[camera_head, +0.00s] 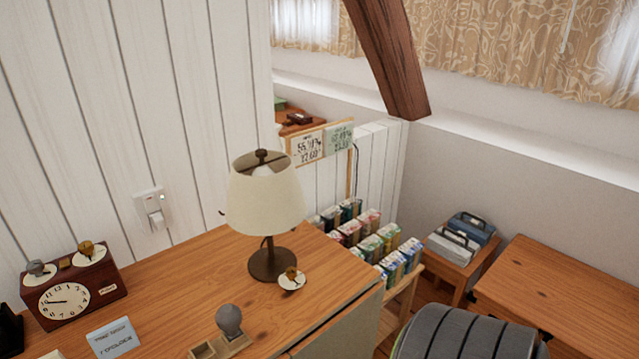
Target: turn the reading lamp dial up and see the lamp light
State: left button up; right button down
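The reading lamp (265,205) stands upright on the wooden desk (200,275). It has a cream shade and a dark brown round base. The shade looks unlit. A small brass-coloured dial (291,274) on a pale round plate sits at the front right of the lamp base. Neither of my grippers is in view.
A wooden clock box (72,288) with two knobs on top, a small blue card (113,339) and a wooden stand with a grey knob (229,321) are on the desk. A wall switch (151,208) is behind. A shelf of cartons (370,238) stands right.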

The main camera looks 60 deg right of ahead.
aim_at(290, 273)
jog(key=z, duration=1.45)
jog(key=l, duration=0.7)
jog(key=k+z, duration=0.05)
jog(key=k, duration=0.05)
